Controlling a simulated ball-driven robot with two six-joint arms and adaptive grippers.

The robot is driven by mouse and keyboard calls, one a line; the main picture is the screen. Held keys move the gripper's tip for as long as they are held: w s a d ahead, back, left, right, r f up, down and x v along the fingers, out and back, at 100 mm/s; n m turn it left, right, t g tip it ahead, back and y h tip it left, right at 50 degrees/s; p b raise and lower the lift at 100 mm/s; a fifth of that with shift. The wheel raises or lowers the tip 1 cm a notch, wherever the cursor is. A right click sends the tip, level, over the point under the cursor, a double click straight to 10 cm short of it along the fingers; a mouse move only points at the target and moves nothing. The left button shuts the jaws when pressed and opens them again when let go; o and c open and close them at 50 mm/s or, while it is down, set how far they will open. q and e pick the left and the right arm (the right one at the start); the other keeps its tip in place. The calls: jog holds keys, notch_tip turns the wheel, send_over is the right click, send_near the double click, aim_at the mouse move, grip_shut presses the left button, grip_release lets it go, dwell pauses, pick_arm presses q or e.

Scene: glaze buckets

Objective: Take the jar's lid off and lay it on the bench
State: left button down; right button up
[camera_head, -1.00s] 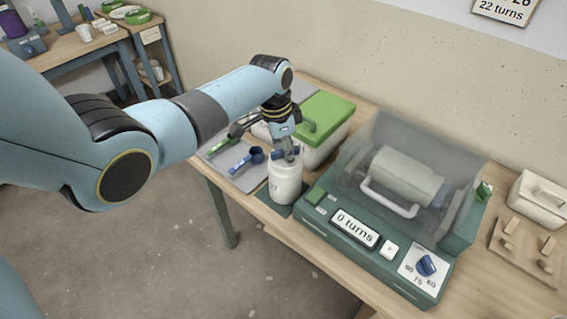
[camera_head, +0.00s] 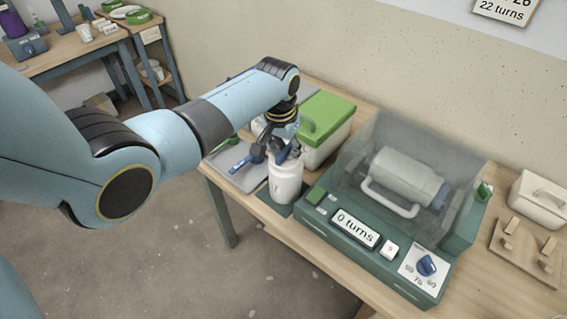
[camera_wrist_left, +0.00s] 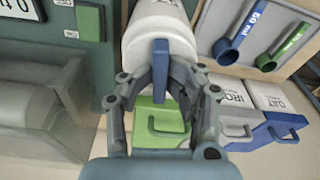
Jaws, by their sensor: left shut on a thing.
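The white jar (camera_head: 285,184) stands upright on the bench beside the green machine. It also shows in the left wrist view (camera_wrist_left: 158,20). The lid's blue upright grip (camera_wrist_left: 161,66) stands out from the jar's top between my fingers. The lid appears seated on the jar; its edge is not clear. My left gripper (camera_head: 283,152) is over the jar's top, shut on the lid's grip. Its fingers in the left wrist view (camera_wrist_left: 162,78) lie on either side of the grip. My right gripper is not in view.
The green machine (camera_head: 318,222) with a "0 turns" display and clear cover stands right of the jar. A green-lidded bin (camera_head: 329,110) is close behind. A grey tray (camera_head: 246,182) with a blue scoop (camera_wrist_left: 238,32) and a green scoop (camera_wrist_left: 285,46) lies to the left.

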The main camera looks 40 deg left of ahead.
aim_at(287, 148)
pick_arm(q)
jog(key=shift+s+f, duration=0.15)
jog(key=shift+w+r, duration=0.15)
jog(key=shift+r, duration=0.8)
jog(key=shift+w+r, duration=0.1)
jog(key=shift+r, duration=2.1)
